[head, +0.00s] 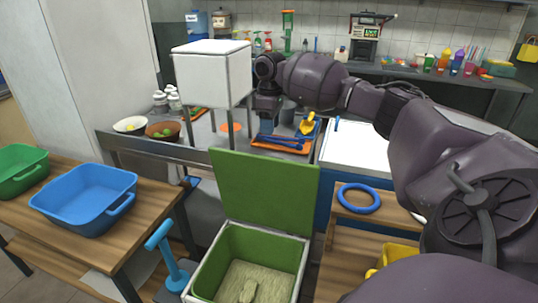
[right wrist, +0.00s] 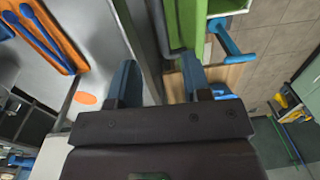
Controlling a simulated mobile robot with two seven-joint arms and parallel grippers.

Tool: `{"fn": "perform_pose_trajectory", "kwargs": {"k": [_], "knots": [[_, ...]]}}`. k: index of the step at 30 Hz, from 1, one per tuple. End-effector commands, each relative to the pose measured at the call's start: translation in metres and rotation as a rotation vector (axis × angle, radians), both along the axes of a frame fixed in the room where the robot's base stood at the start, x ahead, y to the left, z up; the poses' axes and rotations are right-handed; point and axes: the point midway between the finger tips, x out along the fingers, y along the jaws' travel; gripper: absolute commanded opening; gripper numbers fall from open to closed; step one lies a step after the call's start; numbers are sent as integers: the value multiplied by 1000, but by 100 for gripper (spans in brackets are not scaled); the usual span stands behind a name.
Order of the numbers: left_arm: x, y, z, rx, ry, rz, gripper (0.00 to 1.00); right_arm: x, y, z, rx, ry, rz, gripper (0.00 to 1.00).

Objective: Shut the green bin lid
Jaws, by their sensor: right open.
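The green bin (head: 250,244) stands at the bottom centre of the head view, with pale fibrous matter inside. Its flat green lid (head: 265,188) stands open, raised upright at the bin's far side. My right gripper (head: 267,122) points down beyond and above the lid's upper edge, apart from it as far as I can tell. In the right wrist view its two fingers (right wrist: 161,82) are spread with nothing between them. A green part of the bin or lid (right wrist: 190,22) shows past the fingers there. My left gripper is not in view.
A white box (head: 210,75) on posts stands left of my right gripper. An orange tray (head: 283,144) with blue utensils lies on the counter behind the lid. A blue T-shaped handle (head: 160,236) stands left of the bin. A wooden stand with a blue ring (head: 359,198) is at right.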

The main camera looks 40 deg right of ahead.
Motion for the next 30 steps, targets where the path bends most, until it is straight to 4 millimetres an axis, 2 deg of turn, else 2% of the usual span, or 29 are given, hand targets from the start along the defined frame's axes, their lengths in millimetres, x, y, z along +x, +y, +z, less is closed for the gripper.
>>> {"fn": "perform_pose_trajectory", "kwargs": {"k": [9,15,21,30], "knots": [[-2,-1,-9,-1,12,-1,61,-1,3,-54,-1,2,0,44],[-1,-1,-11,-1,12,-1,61,-2,3,-84,-2,1,0,44],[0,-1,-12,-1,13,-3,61,-2,4,-98,-1,-2,0,44],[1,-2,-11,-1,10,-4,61,-1,4,-101,-2,-3,0,44]]}}
